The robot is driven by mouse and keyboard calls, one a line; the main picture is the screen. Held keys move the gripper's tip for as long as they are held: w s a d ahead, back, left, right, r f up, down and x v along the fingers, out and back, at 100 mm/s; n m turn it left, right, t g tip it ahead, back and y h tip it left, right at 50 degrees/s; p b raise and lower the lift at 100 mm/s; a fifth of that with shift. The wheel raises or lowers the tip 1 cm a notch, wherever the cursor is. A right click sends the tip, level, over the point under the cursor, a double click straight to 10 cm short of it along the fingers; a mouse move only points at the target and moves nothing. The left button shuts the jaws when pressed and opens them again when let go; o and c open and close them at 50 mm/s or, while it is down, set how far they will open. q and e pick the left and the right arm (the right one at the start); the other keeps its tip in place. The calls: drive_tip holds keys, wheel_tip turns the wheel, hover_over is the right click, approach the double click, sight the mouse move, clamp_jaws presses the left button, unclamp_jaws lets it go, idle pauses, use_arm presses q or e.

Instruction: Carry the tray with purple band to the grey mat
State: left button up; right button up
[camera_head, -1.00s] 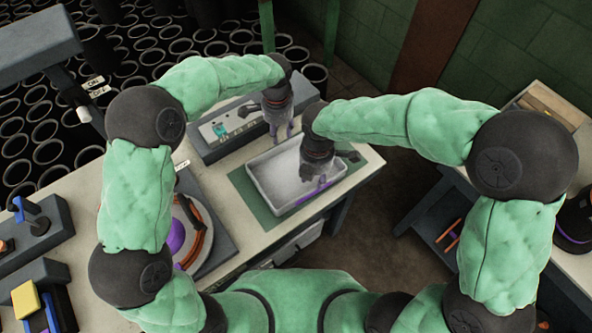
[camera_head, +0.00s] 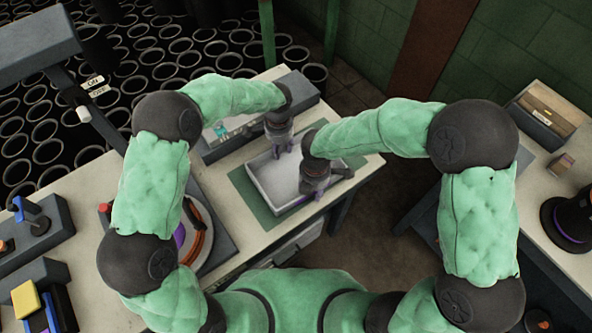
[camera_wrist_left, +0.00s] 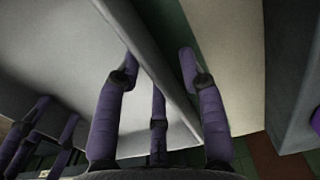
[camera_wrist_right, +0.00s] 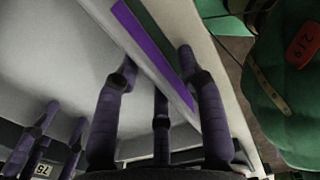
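The pale grey tray (camera_head: 275,180) stands on a green mat on the table in the head view. Its purple band (camera_wrist_right: 152,50) shows on the outside of one wall in the right wrist view. My left gripper (camera_head: 281,151) is at the tray's far wall; the left wrist view shows its purple fingers (camera_wrist_left: 158,68) apart, with the wall between them. My right gripper (camera_head: 313,192) is at the near right wall; its fingers (camera_wrist_right: 157,62) are apart on either side of the banded wall. I cannot make out a grey mat with certainty.
The green mat (camera_head: 243,188) shows around the tray. A long grey panel unit (camera_head: 215,147) stands behind it. A dark grey board with a round orange-rimmed item (camera_head: 203,240) lies at left. A second table at right holds a file box (camera_head: 545,125) and a dark cone (camera_head: 567,225).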

use_arm(q)
clamp_jaws()
use_arm(e)
clamp_jaws()
use_arm(q)
drive_tip(key=shift+r, duration=0.15)
use_arm(e)
drive_tip(key=shift+r, duration=0.15)
